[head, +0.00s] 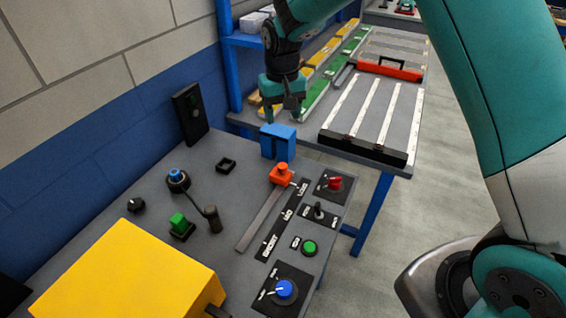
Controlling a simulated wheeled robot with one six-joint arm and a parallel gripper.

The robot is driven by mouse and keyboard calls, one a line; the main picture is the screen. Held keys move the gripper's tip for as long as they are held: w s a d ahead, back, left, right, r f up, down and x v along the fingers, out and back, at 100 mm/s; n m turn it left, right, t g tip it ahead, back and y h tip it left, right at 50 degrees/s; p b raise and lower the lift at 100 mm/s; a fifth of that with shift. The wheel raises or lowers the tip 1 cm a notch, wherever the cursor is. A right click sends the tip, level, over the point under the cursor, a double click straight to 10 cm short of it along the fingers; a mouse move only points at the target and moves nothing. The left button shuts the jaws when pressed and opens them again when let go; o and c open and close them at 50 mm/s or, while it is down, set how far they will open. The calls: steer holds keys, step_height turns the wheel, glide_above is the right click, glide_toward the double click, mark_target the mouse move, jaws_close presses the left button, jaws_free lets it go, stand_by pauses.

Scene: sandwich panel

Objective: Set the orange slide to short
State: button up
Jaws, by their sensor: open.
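The orange slide (282,174) is a small orange knob on a straight grey track (258,221) set in the grey panel top. It stands at the far end of the track. A black label strip (286,217) beside the track reads SHORT at the near end, with a middle mark and another word at the far end next to the slide. My gripper (284,117) hangs above and beyond the slide, over the blue block, pointing down. It is apart from the slide and holds nothing that I can see. Its fingertips are small and dark here.
A blue block (278,141) stands just beyond the slide. A red knob (334,183), a small black toggle (318,211), a green button (309,247) and a blue dial (285,289) line the right side. A large yellow box (130,275) stands at the near left.

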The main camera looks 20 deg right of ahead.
mark_target(282, 166)
step_height(282, 166, down, 18)
steer(key=p, duration=0.4)
steer(key=shift+r+p, duration=0.25)
steer(key=shift+p, duration=0.1)
steer(key=shift+c, duration=0.2)
jaws_close()
